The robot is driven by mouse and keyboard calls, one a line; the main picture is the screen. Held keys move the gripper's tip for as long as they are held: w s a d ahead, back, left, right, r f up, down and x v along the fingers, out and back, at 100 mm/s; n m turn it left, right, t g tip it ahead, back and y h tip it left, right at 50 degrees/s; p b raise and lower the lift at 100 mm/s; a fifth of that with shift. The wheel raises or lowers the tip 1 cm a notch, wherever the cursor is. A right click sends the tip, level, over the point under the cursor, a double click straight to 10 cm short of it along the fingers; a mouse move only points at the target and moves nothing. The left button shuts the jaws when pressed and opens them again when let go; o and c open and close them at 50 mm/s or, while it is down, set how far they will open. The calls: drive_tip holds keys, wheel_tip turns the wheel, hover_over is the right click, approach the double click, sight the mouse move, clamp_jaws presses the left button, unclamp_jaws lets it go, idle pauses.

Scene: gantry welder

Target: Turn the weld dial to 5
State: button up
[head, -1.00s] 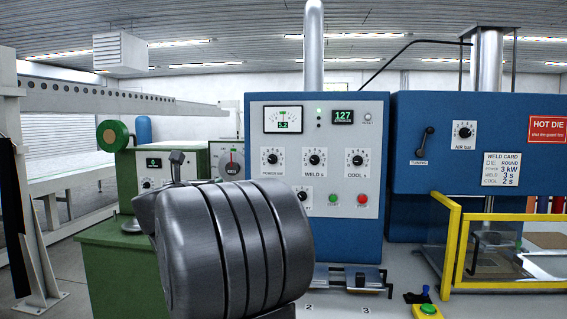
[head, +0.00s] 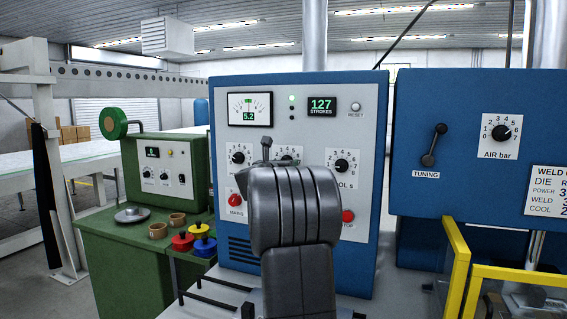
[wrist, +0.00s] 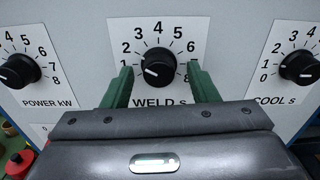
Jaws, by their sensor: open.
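The weld dial (wrist: 158,66) is a round black knob on a white plate marked "WELD s" in the wrist view. Its white mark points to the lower left, near the low end of the scale. My gripper (wrist: 159,70) is open, with one green finger on each side of the knob.
The power dial (wrist: 18,71) is left of the weld dial and the cool dial (wrist: 299,67) is right. The red stop button (head: 347,216) is beside my arm. A yellow guard frame (head: 455,262) stands at the right. A green bench (head: 115,270) with coloured parts is at the left.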

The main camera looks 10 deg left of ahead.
drive_tip(key=shift+a, duration=0.1)
drive_tip(key=c, duration=1)
drive_tip(key=shift+b, duration=0.35)
drive_tip(key=shift+m+b, duration=7.1)
drive_tip(key=shift+m, duration=1.7)
